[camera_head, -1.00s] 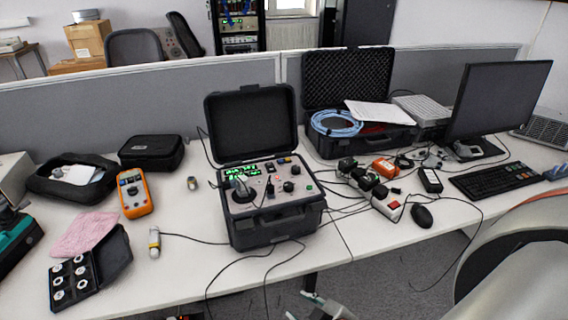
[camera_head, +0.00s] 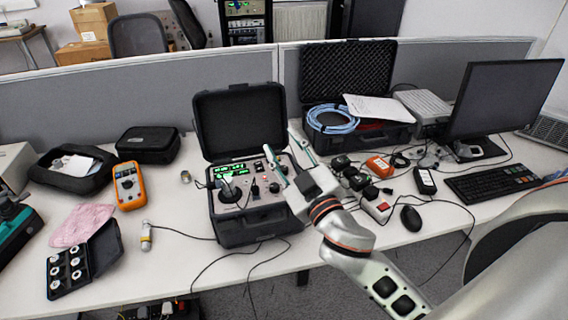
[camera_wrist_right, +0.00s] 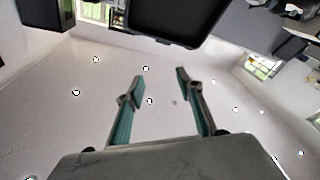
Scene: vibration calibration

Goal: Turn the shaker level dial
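The shaker is an open black case (camera_head: 240,232) on the desk, with its padded lid raised. Its panel (camera_head: 236,205) carries green lit displays, a round metal mount at left, a dark dial (camera_head: 273,187) at right and small switches. No readable label shows which control is the level dial. My right gripper (camera_head: 280,148) is open and empty above the panel's right side, its two fingers apart and pointing up and back. In the right wrist view the gripper (camera_wrist_right: 160,76) is also open with nothing between the fingers. My left gripper is not in view.
Right of the shaker are a power strip (camera_head: 376,207), a mouse (camera_head: 411,218), a keyboard (camera_head: 492,183) and a monitor (camera_head: 508,98). An open foam-lined case (camera_head: 347,75) stands behind. Left are an orange multimeter (camera_head: 128,186) and a sensor box (camera_head: 104,246). Cables cross the desk front.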

